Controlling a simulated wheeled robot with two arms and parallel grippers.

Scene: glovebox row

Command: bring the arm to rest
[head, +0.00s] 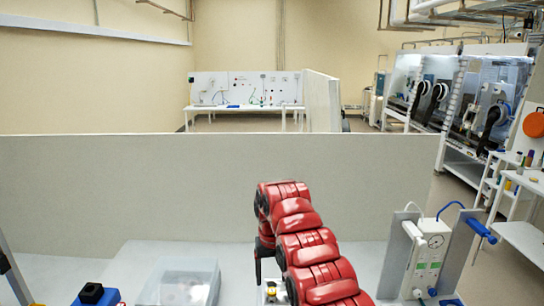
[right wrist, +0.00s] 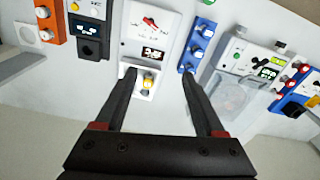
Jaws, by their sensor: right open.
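My right arm (head: 302,245), red and jointed, rises from the bottom of the head view and bends over the bench. Its dark gripper hangs down at the front of the arm and is partly hidden by it. My left gripper is not in view.
The bench holds a clear box (head: 188,282), a blue block with a black knob (head: 92,293), and a white instrument (head: 430,250) with a blue tube. A grey partition (head: 120,190) stands behind. In the wrist view, a blue device (right wrist: 200,42) and an orange device (right wrist: 46,20) flank the white one.

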